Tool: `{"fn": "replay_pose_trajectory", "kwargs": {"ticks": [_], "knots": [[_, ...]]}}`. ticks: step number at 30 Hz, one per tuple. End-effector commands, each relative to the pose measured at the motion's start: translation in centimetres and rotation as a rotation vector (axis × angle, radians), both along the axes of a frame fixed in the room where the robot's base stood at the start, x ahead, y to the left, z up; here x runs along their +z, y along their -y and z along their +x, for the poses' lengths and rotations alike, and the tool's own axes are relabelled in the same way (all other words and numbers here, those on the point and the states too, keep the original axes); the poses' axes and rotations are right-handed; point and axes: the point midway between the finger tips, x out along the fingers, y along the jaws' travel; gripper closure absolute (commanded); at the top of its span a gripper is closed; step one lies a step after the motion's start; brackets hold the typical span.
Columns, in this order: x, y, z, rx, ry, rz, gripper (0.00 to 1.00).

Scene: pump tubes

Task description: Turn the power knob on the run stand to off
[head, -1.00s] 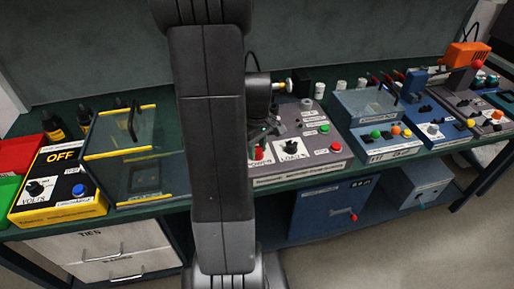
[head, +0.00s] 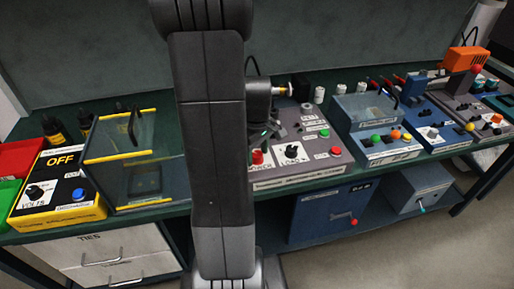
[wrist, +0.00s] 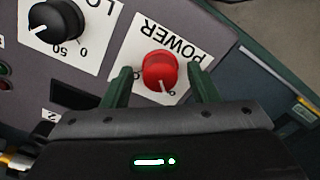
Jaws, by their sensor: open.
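The run stand (head: 290,177) is a grey panel on the bench, partly hidden behind my arm in the head view. Its red power knob (head: 257,157) is near the panel's left front. In the wrist view the red knob (wrist: 160,70) sits on a white plate marked POWER, upside down in this picture. A pale pointer line on the knob points toward the bottom of the picture. My gripper (wrist: 161,80) is open, its two green fingers apart on either side of the knob, with gaps showing. I cannot tell how far the fingertips are above the panel.
Beside the power knob is a black load knob (wrist: 56,22), also in the head view (head: 291,153). A red button (head: 335,152) and a green one (head: 324,133) are farther right. A clear-lidded case (head: 135,165) stands left of my arm, and a blue stand (head: 380,140) to the right.

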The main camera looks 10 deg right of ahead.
Motion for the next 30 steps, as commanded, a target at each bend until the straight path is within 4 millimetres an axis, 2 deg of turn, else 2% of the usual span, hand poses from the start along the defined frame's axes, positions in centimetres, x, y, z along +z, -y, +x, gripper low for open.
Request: {"fn": "replay_pose_trajectory", "kwargs": {"ticks": [5,18,24,30], "knots": [[1.7,0.0,0.1,0.000,0.004,0.000,0.46],[11.2,0.0,0.1,0.000,0.006,-0.001,0.46],[13.4,0.0,0.1,0.000,0.003,0.000,0.46],[13.8,0.0,0.0,0.000,0.001,0.000,0.46]]}}
